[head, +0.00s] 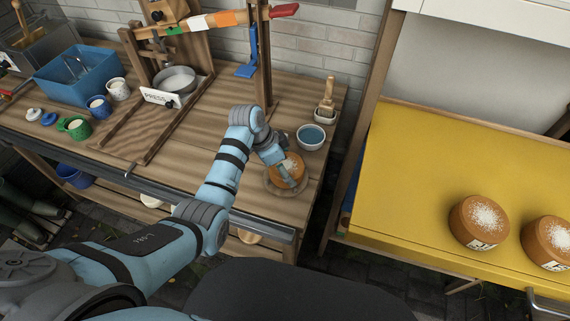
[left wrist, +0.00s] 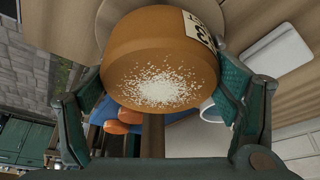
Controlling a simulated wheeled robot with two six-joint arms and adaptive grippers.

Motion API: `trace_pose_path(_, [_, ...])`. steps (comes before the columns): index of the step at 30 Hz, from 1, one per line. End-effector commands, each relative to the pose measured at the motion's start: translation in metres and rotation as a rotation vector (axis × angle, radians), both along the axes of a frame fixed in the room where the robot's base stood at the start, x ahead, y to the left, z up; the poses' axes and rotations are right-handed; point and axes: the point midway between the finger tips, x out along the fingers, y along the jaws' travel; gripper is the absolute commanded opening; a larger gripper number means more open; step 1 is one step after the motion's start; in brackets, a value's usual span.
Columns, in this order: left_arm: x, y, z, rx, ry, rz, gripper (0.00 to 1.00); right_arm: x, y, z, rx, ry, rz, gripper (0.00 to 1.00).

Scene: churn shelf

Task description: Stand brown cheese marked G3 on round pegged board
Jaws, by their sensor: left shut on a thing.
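My left gripper (head: 287,170) is shut on a brown cheese (head: 291,162) with white grains on its top. In the left wrist view the cheese (left wrist: 150,60) sits between both green fingers, with part of a white label showing dark marks that I cannot read for sure. The round board (head: 271,185) is under the cheese at the right end of the wooden bench; its rim also shows in the left wrist view (left wrist: 108,18). The pegs are hidden. I cannot tell whether the cheese touches the board. My right gripper is not in view.
A bowl of blue liquid (head: 311,137) and a brush (head: 326,100) stand just behind the board. A wooden press (head: 175,100) stands to the left. Two more brown cheeses, one nearer (head: 480,222) and one farther right (head: 549,242), sit on the yellow table (head: 430,170).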

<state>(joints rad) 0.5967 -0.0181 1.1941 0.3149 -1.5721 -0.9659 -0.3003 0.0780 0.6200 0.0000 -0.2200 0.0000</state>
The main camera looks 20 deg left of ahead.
Motion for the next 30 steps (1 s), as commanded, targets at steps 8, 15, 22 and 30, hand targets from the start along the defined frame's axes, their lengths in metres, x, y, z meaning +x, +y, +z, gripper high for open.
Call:
trace_pose_path(8, [0.0005,-0.0001,-0.0039,0.000,-0.001,0.000,0.38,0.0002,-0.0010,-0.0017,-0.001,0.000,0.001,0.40])
trace_pose_path(15, [0.0004,0.0000,-0.0047,0.000,-0.001,0.000,0.84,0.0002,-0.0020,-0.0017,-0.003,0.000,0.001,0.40])
trace_pose_path(22, [0.0002,0.0000,-0.0048,0.000,-0.001,0.000,1.00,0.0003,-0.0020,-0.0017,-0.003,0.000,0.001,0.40])
trace_pose_path(30, [-0.0007,0.0015,-0.0020,0.001,0.001,0.000,1.00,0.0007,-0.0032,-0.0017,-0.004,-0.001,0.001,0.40])
